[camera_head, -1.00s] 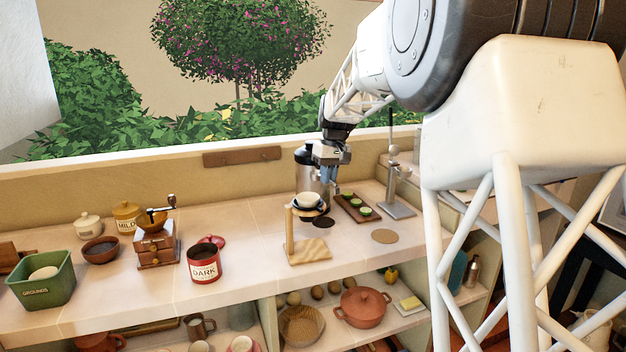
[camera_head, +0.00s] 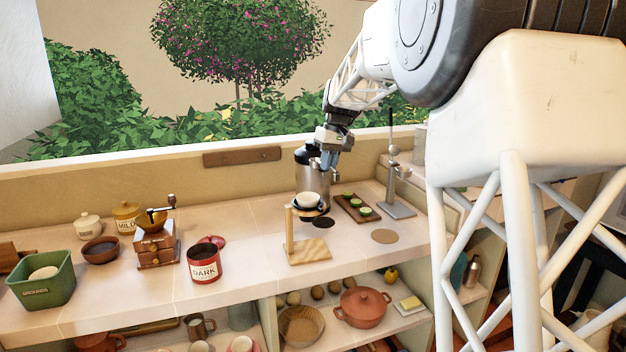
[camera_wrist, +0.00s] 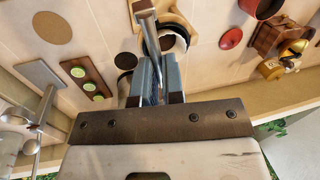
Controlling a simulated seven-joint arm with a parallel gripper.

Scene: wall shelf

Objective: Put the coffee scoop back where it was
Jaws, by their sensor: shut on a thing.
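My gripper (camera_head: 329,161) is in the air in front of the tall steel canister, above the pour-over stand, in the head view. In the wrist view my gripper (camera_wrist: 156,66) has its two blue-grey fingers closed on the thin metal handle of the coffee scoop (camera_wrist: 149,32). The scoop points away from the fingers, toward the top of the picture. The yellow MILD canister (camera_head: 126,217) stands farther back left.
A dark tray (camera_head: 350,208) with green items lies right of the steel canister (camera_head: 312,183). A grinder (camera_head: 157,245) and green grounds bin (camera_head: 44,283) stand left.

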